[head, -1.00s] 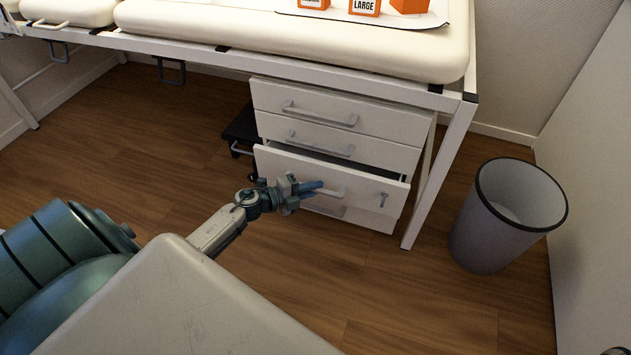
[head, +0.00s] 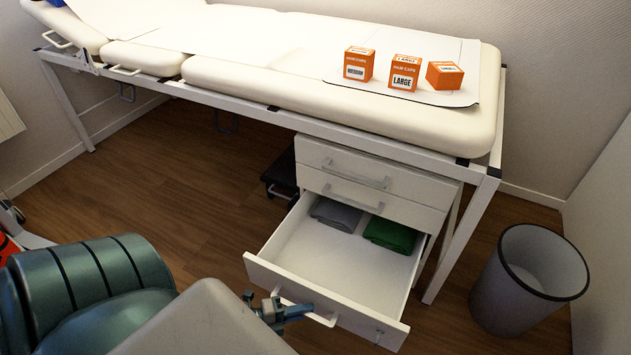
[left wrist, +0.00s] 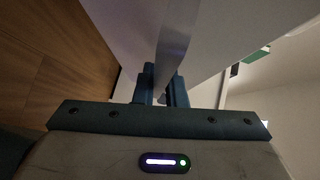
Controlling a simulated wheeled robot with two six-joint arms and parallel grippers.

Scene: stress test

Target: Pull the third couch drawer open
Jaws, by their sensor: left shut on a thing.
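The third couch drawer (head: 318,267) is far out of the white drawer unit under the couch. Inside it lie a folded grey cloth (head: 337,214) and a folded green cloth (head: 390,234) near the back; its front part is empty. My left gripper (head: 298,312) is at the drawer's front, shut on the drawer handle (head: 322,320). In the left wrist view, the fingers (left wrist: 161,84) close on the handle bar (left wrist: 176,45). The two drawers above, the top one (head: 330,155) and the second one (head: 360,198), are shut. My right gripper is not in view.
A grey waste bin (head: 530,275) stands right of the couch frame. Three orange boxes (head: 405,72) sit on the couch (head: 270,85). A dark step stool (head: 279,175) is left of the drawer unit. Wooden floor (head: 165,205) is clear left of the drawer.

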